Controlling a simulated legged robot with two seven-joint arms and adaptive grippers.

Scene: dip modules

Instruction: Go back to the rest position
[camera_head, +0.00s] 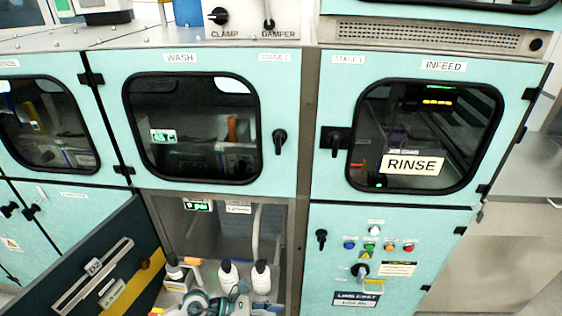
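Neither of my grippers shows clearly in the head view. A teal machine front fills the picture. Its WASH door (180,70) and its INFEED door (440,80), each with a dark window, look shut. A RINSE label (413,165) is on the infeed window. Below the wash door is an open lower bay (225,225) with white bottles (261,277) and a teal and grey fitting (205,301), cut off by the bottom edge; I cannot tell what it is.
A dark panel (95,262) with labels stands out at the lower left, beside the bay. A control panel with several coloured buttons (369,246) is at the lower right. Black door handles (279,141) stick out. A grey bench (530,165) is at the right.

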